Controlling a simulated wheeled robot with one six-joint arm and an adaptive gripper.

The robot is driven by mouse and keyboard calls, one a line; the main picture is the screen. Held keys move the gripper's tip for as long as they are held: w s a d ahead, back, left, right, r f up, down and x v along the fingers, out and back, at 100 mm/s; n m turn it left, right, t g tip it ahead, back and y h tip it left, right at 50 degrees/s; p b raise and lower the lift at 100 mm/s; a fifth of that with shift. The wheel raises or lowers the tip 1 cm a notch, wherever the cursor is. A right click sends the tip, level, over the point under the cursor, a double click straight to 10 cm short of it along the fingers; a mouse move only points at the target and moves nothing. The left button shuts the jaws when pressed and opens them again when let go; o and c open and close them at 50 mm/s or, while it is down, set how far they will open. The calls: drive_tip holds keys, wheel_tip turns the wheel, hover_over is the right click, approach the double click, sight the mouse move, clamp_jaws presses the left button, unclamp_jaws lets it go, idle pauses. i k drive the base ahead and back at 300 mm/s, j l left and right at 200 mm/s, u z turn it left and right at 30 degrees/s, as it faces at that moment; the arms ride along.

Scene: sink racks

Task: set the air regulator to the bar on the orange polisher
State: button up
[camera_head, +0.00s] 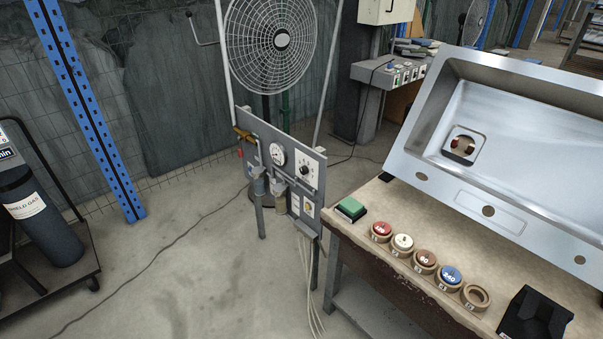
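The air regulator panel (262,135) is a grey upright board on legs, left of the workbench. It carries a round white pressure gauge (277,154). To the gauge's right is a white square dial plate with a black knob (305,171). The gauge needle and the knob's setting are too small to read. Filter bowls (280,196) hang below, and a brass valve (243,134) is at the upper left edge. I cannot see an orange polisher in this view. My gripper is not in view.
A workbench (345,228) at right holds a tilted steel sink (475,190), a green-topped block (350,208), a row of round discs in rings (426,259) and a black holder (535,316). A gas cylinder cart (45,220) stands left. Open floor lies before the panel, with a cable across it.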

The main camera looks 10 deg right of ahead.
sight(303, 170)
drive_tip(key=z, duration=2.15)
drive_tip(key=u, duration=0.65)
drive_tip(key=j+u, duration=0.4)
drive_tip(key=i+j+u, duration=0.15)
drive_tip(key=u, duration=0.25)
drive_tip(key=i+j+u, duration=0.2)
drive_tip(key=j+u, duration=0.2)
drive_tip(key=i+j+u, duration=0.2)
drive_tip(key=u, duration=0.2)
drive_tip(key=i+j+u, duration=0.15)
drive_tip(key=i+j, duration=0.65)
drive_tip(key=i, duration=0.15)
